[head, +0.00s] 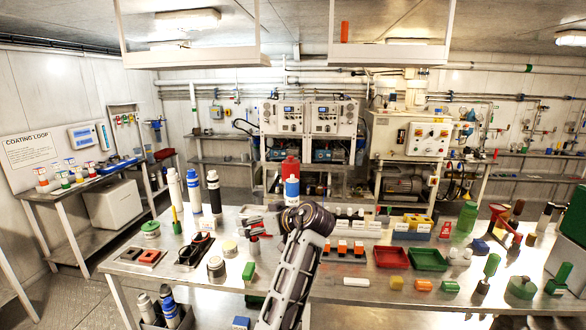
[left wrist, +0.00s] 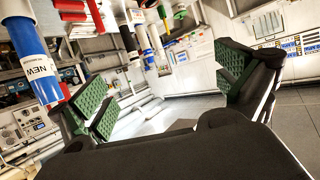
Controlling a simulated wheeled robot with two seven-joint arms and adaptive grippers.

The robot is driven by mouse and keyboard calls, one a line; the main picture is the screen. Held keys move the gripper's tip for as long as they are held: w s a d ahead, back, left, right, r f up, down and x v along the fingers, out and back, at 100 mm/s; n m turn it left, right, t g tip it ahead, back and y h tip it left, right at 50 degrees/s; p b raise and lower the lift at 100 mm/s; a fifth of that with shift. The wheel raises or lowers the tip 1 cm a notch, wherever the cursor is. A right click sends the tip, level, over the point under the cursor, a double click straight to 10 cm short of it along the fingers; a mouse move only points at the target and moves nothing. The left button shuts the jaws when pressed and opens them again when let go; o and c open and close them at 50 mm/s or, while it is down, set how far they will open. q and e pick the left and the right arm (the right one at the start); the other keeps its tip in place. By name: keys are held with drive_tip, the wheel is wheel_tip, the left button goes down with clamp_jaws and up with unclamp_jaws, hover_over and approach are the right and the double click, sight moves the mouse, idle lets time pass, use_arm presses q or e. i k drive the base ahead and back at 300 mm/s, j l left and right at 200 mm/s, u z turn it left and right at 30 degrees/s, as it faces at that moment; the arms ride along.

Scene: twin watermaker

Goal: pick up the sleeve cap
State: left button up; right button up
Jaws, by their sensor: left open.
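My left gripper (left wrist: 166,86) is open in the left wrist view, its green-padded fingers wide apart with nothing between them. In the head view my left arm rises from the bottom centre over the table; its fingers are hidden or cannot be made out there. A blue cylinder with a white NEW label (left wrist: 32,62) stands out beside the left finger in the left wrist view. A blue-topped white cylinder (head: 292,188) shows just behind my arm in the head view. I cannot tell which part is the sleeve cap. My right gripper is not in view.
The metal table (head: 330,275) is crowded. A red cylinder (head: 290,166) is behind the blue-topped one. A red tray (head: 391,258) and a green tray (head: 428,259) are at the right.

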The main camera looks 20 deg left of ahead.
sight(289, 166)
drive_tip(key=i, duration=1.65)
